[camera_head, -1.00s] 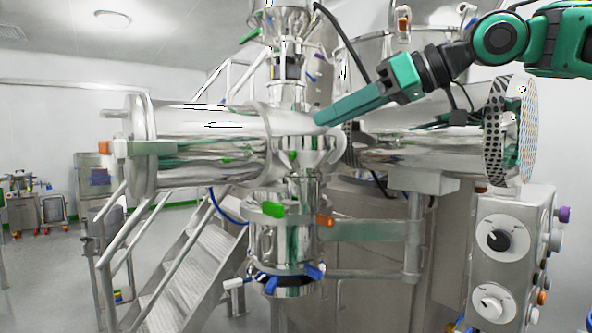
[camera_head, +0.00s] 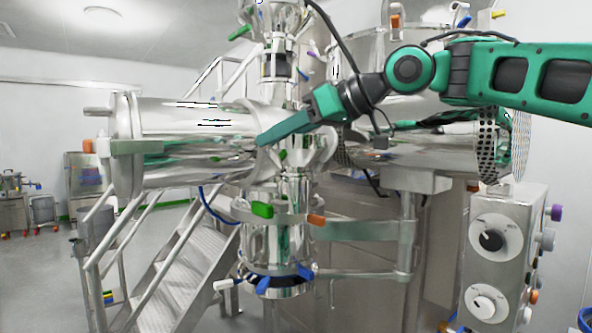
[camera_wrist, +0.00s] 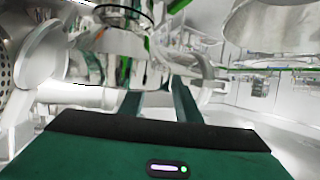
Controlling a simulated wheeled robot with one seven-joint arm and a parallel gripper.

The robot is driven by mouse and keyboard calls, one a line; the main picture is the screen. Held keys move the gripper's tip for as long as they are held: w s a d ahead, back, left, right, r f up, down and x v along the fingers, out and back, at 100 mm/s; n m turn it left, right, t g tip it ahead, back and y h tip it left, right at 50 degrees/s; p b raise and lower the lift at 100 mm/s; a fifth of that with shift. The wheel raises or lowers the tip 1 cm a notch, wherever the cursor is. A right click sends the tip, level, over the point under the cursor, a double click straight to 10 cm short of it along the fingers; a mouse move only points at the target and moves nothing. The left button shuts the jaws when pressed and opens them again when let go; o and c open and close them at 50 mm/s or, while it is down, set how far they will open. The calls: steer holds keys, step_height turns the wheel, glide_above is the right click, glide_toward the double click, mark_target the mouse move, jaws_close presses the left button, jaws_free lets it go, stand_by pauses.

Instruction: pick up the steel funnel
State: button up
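My gripper (camera_head: 260,143) reaches in from the right in the head view, in front of the steel machine. In the wrist view its two green fingers (camera_wrist: 157,98) stand apart, with nothing visible held between them. A polished, funnel-shaped steel piece (camera_head: 319,148) is at the middle of the machine, close to the fingers in the picture. It flares upward and is partly hidden by my gripper. I cannot tell whether it is the loose funnel or part of the machine, nor whether the fingers touch it. Shiny steel lies beyond the fingers in the wrist view.
A horizontal steel cylinder (camera_head: 190,130) is at left. A lower vessel (camera_head: 270,245) carries green and orange handles. Steps (camera_head: 175,262) are at lower left, and a control box with dials (camera_head: 505,250) at right. Open floor (camera_head: 40,280) is at far left.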

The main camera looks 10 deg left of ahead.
steer(key=shift+c, duration=0.6)
jaws_close()
stand_by(0.9)
